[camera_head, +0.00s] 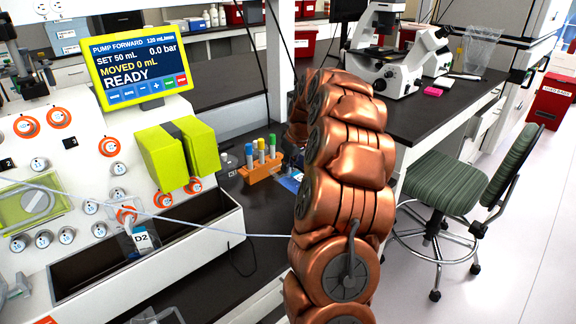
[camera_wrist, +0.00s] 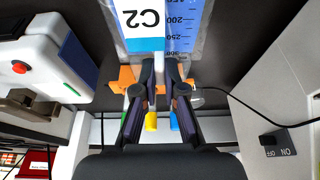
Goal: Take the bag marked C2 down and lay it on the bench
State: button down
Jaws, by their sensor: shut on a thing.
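The bag marked C2 (camera_wrist: 143,22) shows in the wrist view at the top, its white and blue label upside down beside a blue volume scale. My gripper (camera_wrist: 160,68) is shut on the bag's near edge, its two fingers close together. The bag is over the dark bench top (camera_wrist: 225,60); I cannot tell whether it touches it. In the head view a bluish part of the bag (camera_head: 290,182) shows beside my copper arm, which hides most of it and my gripper. The bench (camera_head: 262,215) is dark and runs beside the white machine.
An orange rack (camera_head: 262,171) with several capped tubes stands close to the bag. A bag marked D2 (camera_head: 142,240) hangs on the machine (camera_head: 85,180). A thin tube (camera_head: 200,223) crosses the trough toward my arm. A microscope (camera_head: 395,55) and a green chair (camera_head: 445,185) are at right.

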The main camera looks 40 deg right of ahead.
jog(key=shift+f+b, duration=0.8)
jog(key=shift+f, duration=3.7)
jog(key=c, duration=1.2)
grip_release()
jog(key=shift+r, duration=0.15)
